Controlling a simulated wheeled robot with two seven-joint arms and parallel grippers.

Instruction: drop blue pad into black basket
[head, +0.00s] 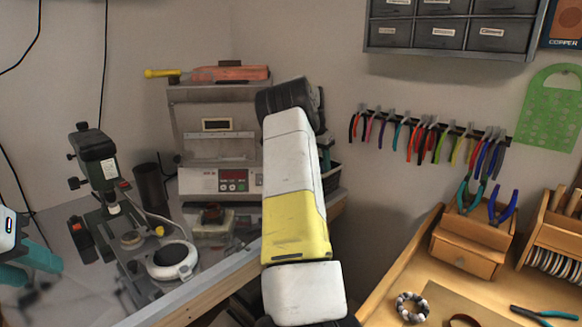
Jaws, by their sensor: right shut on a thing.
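The black basket (332,179) stands on the grey bench's right end, beside the grey machine. My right arm covers most of it, and only its right part shows. My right gripper (326,150) is over the basket at the far end of my arm. Only a sliver of it shows past the arm. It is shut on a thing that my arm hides. I see no blue pad anywhere in view. My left gripper (32,268) is at the left edge, with its teal fingers apart and nothing seen between them.
A grey machine with a red display (218,180) stands at the back of the bench. A microscope (100,165), a dark cup (151,187) and a white ring-shaped part (172,260) are to the left. A wooden bench (475,290) with tools is at right. Pliers (430,135) hang on the wall.

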